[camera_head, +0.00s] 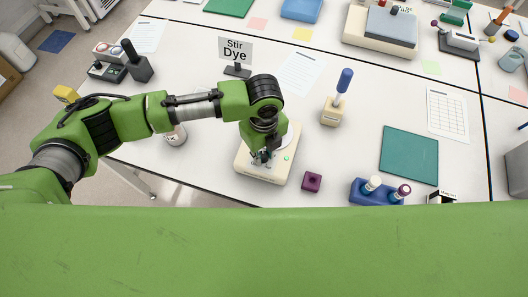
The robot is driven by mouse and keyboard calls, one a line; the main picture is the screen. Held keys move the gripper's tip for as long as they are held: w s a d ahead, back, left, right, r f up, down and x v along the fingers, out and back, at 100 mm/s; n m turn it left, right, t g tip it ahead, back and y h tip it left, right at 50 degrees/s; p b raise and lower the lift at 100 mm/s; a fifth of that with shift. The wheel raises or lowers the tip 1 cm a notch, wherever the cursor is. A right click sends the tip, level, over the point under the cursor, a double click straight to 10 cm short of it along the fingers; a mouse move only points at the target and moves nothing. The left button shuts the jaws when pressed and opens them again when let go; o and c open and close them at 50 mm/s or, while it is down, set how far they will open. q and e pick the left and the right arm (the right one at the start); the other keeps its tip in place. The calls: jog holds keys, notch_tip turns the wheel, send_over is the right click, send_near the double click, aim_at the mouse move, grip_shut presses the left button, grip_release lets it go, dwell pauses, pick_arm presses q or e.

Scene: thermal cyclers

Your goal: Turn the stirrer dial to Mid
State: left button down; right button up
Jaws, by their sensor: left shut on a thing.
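The stirrer (252,172) is a cream, box-shaped device with a pale round top plate, standing near the front edge of the white table. My left gripper (262,158) points down over the front part of the stirrer. It is shut on the stirrer dial, which is mostly hidden by the fingers, so the dial's setting and its marks cannot be read. A small green spot shows on the stirrer's front, just right of the fingers. My right gripper is not in view.
A purple block (311,182) stands close to the right of the stirrer. A blue rack (377,192) with capped vials is further right, by a teal mat (409,155). A "Stir Dye" sign (236,51) stands behind. A cream holder (332,112) bears a blue-handled tool.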

aim_at(263, 155)
pick_arm(q)
jog(key=m, duration=0.6)
jog(key=m+b, duration=0.1)
jog(key=m, duration=0.3)
jog(key=shift+w, duration=0.1)
jog(key=shift+r+m, duration=0.1)
jog(key=shift+m, duration=1.6)
jog(key=shift+a, duration=0.1)
jog(key=c, duration=2)
grip_release()
jog(key=shift+o, duration=0.9)
notch_tip(263, 155, up, 12)
